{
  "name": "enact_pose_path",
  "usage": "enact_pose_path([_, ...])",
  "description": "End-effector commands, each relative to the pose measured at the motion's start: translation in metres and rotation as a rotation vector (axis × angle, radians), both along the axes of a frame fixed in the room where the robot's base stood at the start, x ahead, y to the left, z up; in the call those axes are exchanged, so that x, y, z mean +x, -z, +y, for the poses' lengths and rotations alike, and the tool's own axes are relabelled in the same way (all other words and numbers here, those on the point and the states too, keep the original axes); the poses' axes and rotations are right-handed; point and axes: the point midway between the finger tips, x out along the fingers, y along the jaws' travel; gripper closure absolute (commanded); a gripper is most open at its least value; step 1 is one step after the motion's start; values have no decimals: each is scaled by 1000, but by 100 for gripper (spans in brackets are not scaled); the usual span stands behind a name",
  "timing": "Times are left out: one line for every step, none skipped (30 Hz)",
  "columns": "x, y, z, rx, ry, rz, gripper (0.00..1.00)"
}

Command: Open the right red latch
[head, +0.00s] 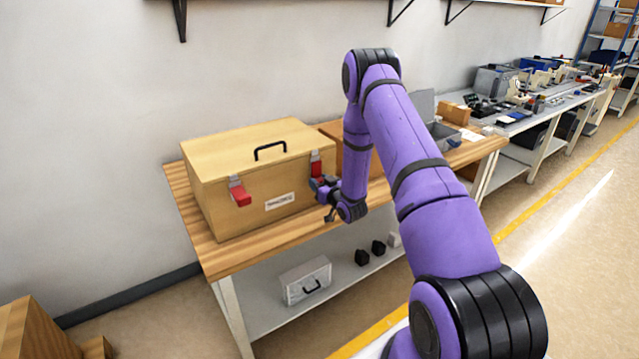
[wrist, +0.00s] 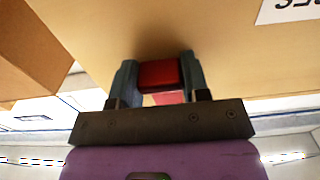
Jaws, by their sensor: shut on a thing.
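A wooden box (head: 240,170) with a black top handle stands on the workbench. Two red latches are on its front face. The left red latch (head: 240,195) sticks out from the face, its red lever tilted outward. The right red latch (head: 316,166) is partly hidden by my gripper in the head view; in the wrist view its red lever (wrist: 159,74) sits between the two fingers. My gripper (wrist: 158,78) is at the box's front right and is shut on this lever. In the head view my gripper (head: 322,188) is small and partly hidden by my wrist.
The wooden workbench (head: 290,232) has a lower shelf with a silver case (head: 306,281) and small black objects. Another brown box (head: 335,130) stands right of the wooden box, partly behind my arm. A wall is close behind; the bench's front strip is clear.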

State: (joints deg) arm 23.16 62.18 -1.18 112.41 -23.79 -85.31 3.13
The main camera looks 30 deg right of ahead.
Motion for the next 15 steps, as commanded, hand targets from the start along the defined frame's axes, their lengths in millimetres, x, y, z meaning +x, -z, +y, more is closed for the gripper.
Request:
enact_pose_path([0,0,0,0,0,4,100])
enact_pose_path([-1,-1,0,0,0,8,100])
enact_pose_path([-1,-1,0,0,0,16,100])
enact_pose_path([-2,-1,0,0,0,24,100])
enact_pose_path([-3,-1,0,0,0,34,100])
enact_pose_path([-3,-2,0,0,0,47,100])
enact_pose_path([-4,-2,0,0,0,61,100])
enact_pose_path([-5,-3,0,0,0,74,100])
enact_pose_path([-7,-4,0,0,0,98,100])
enact_pose_path([-8,-4,0,1,0,117,100])
enact_pose_path([-9,-5,0,0,0,136,100])
enact_pose_path([-11,-7,0,0,0,165,100])
enact_pose_path([-12,-7,0,0,0,189,100])
enact_pose_path([-14,-9,0,-1,-1,214,100])
enact_pose_path([-16,-10,0,-1,-1,249,100])
